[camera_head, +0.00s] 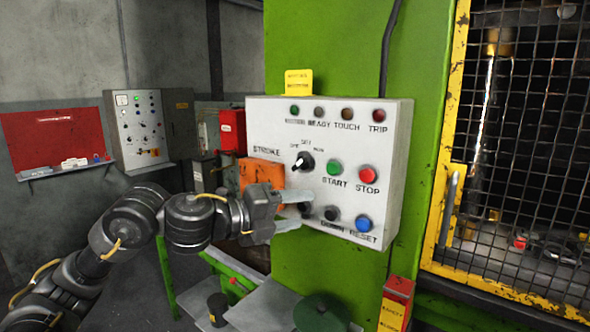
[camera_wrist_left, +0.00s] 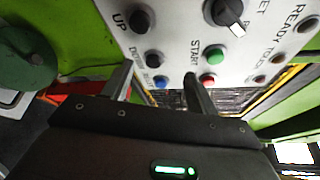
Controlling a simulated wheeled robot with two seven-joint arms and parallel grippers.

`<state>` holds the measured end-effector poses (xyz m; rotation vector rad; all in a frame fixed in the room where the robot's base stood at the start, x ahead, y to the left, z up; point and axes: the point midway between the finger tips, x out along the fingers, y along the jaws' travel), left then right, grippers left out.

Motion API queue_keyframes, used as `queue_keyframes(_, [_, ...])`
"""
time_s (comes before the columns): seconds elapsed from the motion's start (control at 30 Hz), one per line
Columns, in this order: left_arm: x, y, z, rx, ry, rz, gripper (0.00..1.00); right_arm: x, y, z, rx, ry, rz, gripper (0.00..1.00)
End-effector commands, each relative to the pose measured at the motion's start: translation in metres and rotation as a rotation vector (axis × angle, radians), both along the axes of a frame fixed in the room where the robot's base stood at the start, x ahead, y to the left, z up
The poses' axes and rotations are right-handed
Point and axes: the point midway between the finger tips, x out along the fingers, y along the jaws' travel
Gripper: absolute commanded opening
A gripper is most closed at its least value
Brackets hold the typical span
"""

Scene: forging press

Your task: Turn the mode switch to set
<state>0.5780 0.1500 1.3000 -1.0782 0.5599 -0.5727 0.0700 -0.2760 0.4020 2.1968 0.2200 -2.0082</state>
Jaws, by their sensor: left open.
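The mode switch (camera_head: 303,162) is a black rotary knob with a white pointer line on the white control panel (camera_head: 262,120), below the lettering "SET". It also shows at the top of the left wrist view (camera_wrist_left: 228,14). My left gripper (camera_head: 300,211) is open and empty, in front of the lower left of the panel, below and a little left of the switch. I cannot tell the switch's exact setting. My right gripper is not in view.
Near the switch are the green START button (camera_head: 334,167), the red STOP button (camera_head: 366,174) and the blue RESET button (camera_head: 363,223). An orange box (camera_head: 262,174) sits at the panel's left. A mesh guard (camera_head: 520,150) in a yellow frame stands at right.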

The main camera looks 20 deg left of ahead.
Motion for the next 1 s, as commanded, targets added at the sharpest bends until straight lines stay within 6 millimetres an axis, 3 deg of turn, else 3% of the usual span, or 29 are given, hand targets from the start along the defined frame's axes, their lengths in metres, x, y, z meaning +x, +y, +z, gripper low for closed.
queue_keyframes(0.03, [-0.002, 0.013, 0.025, 0.072, -0.046, -0.002, 0.58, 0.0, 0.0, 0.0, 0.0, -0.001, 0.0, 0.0])
queue_keyframes(0.1, [-0.006, 0.028, 0.048, 0.161, -0.081, -0.008, 0.58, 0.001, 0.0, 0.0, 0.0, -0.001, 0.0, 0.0])
queue_keyframes(0.33, [-0.024, 0.067, 0.095, 0.325, -0.126, 0.004, 0.58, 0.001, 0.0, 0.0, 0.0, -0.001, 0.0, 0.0])
queue_keyframes(0.67, [-0.028, 0.076, 0.105, 0.361, -0.13, 0.007, 0.58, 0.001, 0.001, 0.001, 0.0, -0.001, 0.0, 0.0])
queue_keyframes(1.0, [0.011, 0.044, 0.093, 0.359, -0.126, 0.007, 0.58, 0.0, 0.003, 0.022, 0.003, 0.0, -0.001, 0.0])
